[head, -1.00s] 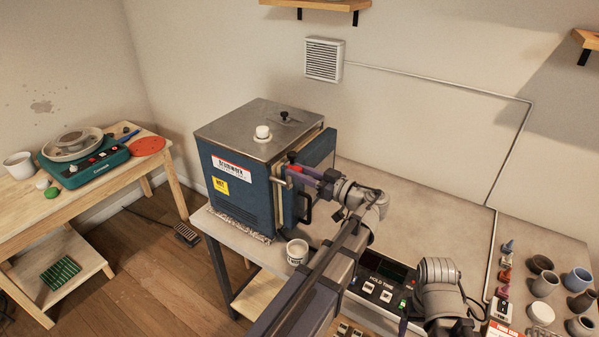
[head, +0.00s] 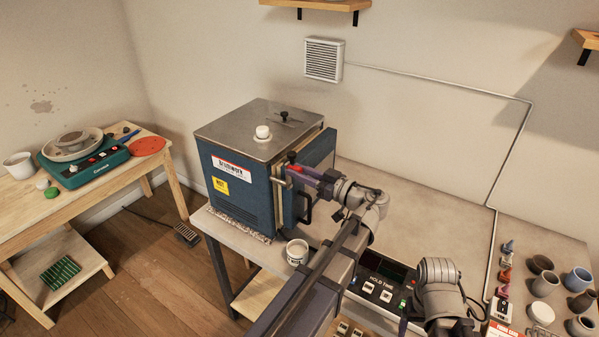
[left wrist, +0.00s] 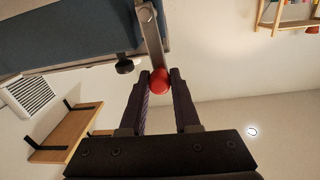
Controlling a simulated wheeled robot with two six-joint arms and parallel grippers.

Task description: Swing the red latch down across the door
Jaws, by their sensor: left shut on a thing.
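The blue kiln (head: 240,190) stands on the table with its door (head: 318,165) on its right side in the head view. The door looks nearly closed against the body. The red latch knob (head: 292,157) shows at the door's front upper edge. In the left wrist view, the round red knob (left wrist: 160,82) sits on a flat metal latch bar (left wrist: 149,35). My left gripper (head: 295,168) is at the latch, and its two fingers (left wrist: 160,90) are shut on the red knob. My right gripper does not show clearly.
A white cup (head: 297,251) stands on the table below my left arm. A control box (head: 384,287) with a display sits to the right. Several pots (head: 543,284) stand at far right. The tabletop (head: 420,220) behind my arm is clear.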

